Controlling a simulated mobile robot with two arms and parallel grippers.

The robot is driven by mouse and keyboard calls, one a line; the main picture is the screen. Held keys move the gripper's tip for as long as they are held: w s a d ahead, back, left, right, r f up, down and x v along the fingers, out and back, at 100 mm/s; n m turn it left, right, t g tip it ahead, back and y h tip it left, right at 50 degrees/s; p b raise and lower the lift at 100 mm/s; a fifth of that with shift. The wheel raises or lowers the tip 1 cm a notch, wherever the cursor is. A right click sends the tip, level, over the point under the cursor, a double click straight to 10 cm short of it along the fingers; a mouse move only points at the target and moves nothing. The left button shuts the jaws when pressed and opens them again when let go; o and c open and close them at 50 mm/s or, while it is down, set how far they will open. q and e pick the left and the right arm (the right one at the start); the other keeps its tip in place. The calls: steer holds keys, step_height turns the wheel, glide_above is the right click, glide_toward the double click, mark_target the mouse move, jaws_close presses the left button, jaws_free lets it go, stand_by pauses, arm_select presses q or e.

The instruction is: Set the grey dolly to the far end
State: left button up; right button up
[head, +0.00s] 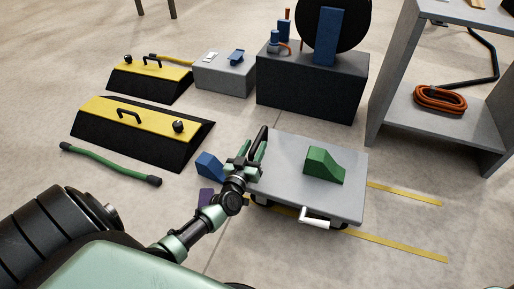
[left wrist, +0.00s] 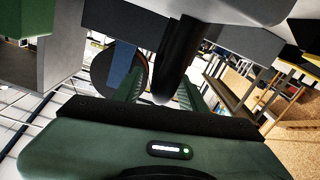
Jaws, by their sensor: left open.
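The grey dolly (head: 285,172) is a low flat platform standing on the floor in the middle of the head view. A green wedge-shaped block (head: 324,166) rests on its top, and a white handle-like part (head: 315,217) sticks out at its near side. My left gripper (head: 255,153) is at the dolly's left edge, jaws open. In the left wrist view a thick dark bar (left wrist: 181,55) comes down between the green fingers; I cannot tell whether they touch it. My right gripper is not in view.
Yellow floor lines (head: 405,193) run right from the dolly. A blue wedge (head: 209,164) lies left of my gripper. Black-and-yellow ramps (head: 140,128), a green hose (head: 108,163), a dark block (head: 310,90) and a grey shelf (head: 440,120) stand around. Floor at right front is clear.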

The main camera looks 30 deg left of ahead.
arm_select(q)
steer(key=shift+b+x, duration=0.3)
steer(key=shift+x, duration=0.8)
jaws_close()
stand_by(0.7)
